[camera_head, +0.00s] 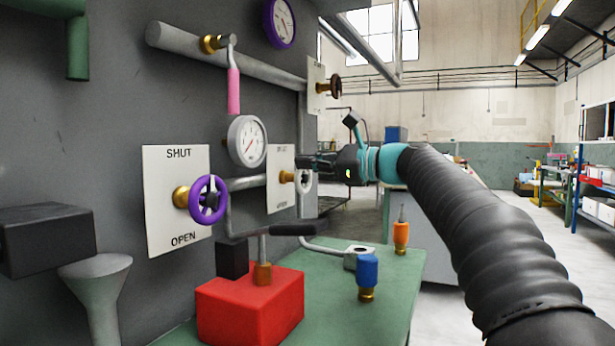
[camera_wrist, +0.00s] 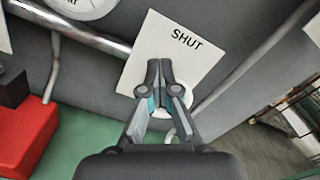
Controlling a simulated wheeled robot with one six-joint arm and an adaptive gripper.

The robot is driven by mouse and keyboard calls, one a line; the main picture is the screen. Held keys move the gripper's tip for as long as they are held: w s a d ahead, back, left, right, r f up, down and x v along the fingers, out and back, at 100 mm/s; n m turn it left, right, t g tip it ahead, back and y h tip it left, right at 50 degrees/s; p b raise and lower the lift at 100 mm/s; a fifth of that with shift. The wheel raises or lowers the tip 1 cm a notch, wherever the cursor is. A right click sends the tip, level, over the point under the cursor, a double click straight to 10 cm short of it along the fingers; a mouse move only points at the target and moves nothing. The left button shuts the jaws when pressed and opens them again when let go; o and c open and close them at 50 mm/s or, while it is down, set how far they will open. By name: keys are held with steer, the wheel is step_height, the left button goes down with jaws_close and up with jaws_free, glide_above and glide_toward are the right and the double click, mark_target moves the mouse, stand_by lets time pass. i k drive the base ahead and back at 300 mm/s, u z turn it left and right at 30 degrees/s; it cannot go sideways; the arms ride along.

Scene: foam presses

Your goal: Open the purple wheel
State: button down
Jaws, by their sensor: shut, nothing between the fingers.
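The purple wheel (camera_head: 208,200) sits on a brass stem in front of a white plate (camera_head: 165,225) marked SHUT at the top and OPEN at the bottom. My gripper (camera_head: 306,162) is to the right of the purple wheel, apart from it, near a second white plate (camera_head: 281,200) with a white wheel (camera_head: 304,182). In the wrist view my gripper (camera_wrist: 160,70) is shut and empty, in front of that second plate (camera_wrist: 188,55). The white wheel is partly hidden behind the fingers there. The purple wheel does not show in the wrist view.
A pressure gauge (camera_head: 247,140) and a pipe with a pink-handled lever (camera_head: 233,90) are above. A red block (camera_head: 250,305) with a black-handled crank (camera_head: 295,229) stands below on the green bench (camera_head: 385,290). Blue (camera_head: 367,272) and orange (camera_head: 401,235) handled pieces stand on the bench.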

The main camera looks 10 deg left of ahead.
mark_target(208, 199)
steer(key=k, duration=1)
